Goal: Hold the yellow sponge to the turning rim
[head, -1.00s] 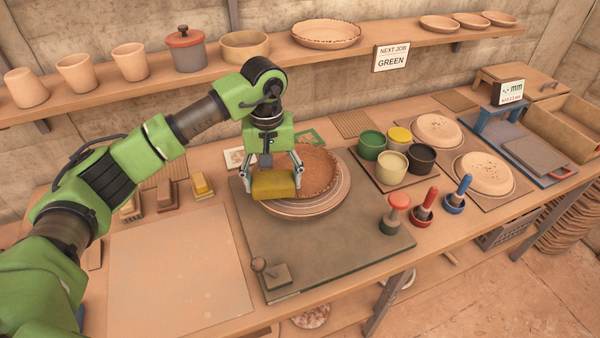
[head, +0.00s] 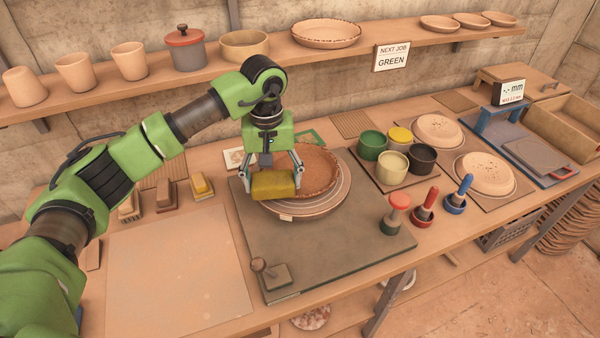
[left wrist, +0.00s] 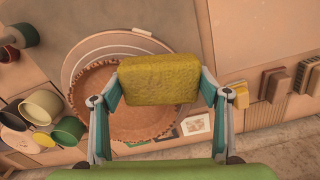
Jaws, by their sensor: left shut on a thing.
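My left gripper (head: 271,178) is shut on the yellow sponge (head: 274,186), one finger at each end. In the left wrist view the sponge (left wrist: 160,80) sits level between the two fingers. It hangs over the left part of the brown dish (head: 318,172) on the round wheel (head: 335,200). In the left wrist view the sponge covers part of the dish's crimped rim (left wrist: 90,80). I cannot tell whether the sponge touches the rim. My right gripper is in neither view.
The wheel's base has a small lever (head: 268,272) at its front left. Glaze pots (head: 392,166) and several stamps (head: 424,204) stand to the right. Brushes and another yellow block (head: 201,186) lie to the left. The pale board (head: 180,265) at front left is clear.

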